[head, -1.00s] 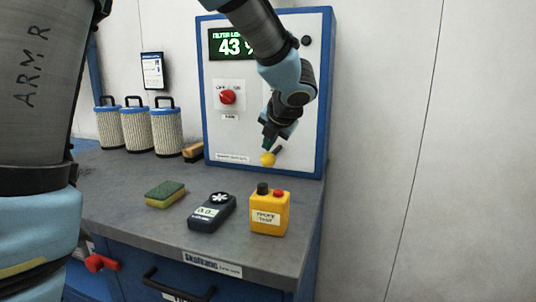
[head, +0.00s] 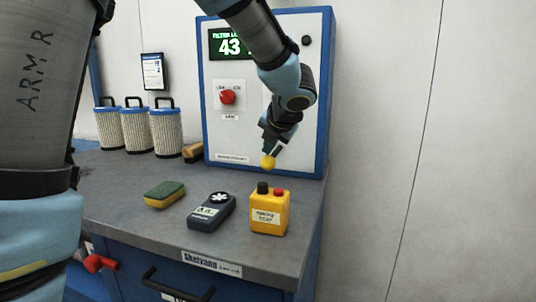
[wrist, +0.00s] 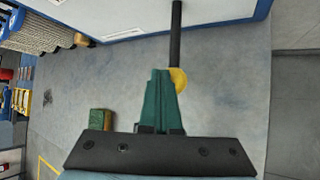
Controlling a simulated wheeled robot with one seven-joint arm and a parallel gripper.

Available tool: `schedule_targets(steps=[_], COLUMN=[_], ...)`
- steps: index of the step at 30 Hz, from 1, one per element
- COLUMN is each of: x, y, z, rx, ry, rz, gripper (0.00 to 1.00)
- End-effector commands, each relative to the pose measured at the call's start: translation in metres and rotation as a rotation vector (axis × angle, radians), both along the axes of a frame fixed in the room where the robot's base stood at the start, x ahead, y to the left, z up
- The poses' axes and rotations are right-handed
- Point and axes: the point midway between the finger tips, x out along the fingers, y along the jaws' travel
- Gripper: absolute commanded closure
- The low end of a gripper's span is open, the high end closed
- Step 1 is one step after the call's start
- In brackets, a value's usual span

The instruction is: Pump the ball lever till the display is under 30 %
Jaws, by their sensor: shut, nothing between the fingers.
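The yellow ball (head: 268,162) of the lever is low on the front of the white and blue cabinet (head: 226,128). In the wrist view the ball (wrist: 179,79) sits at the end of a dark rod (wrist: 175,35). My gripper (head: 270,150) is shut and empty, its green fingers (wrist: 158,98) right beside the ball; whether they touch it I cannot tell. The display (head: 228,43) shows a green 43, and my arm covers its right part. Most of the lever rod is hidden in the head view.
A red rotary switch (head: 227,97) is on the cabinet front. On the grey bench (head: 150,222) are a yellow box with buttons (head: 269,215), a dark meter (head: 212,212), a green and yellow sponge (head: 164,194) and three filters (head: 166,132). Clear bench lies between sponge and cabinet.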

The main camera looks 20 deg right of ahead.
Motion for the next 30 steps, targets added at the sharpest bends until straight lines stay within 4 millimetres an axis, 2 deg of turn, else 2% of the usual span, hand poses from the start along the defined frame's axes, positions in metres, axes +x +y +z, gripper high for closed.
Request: schedule_targets(steps=[30], x=[0.000], y=[0.000], z=[-0.013], rx=[0.001], ry=[0.001], rz=[0.000], gripper=[1.00])
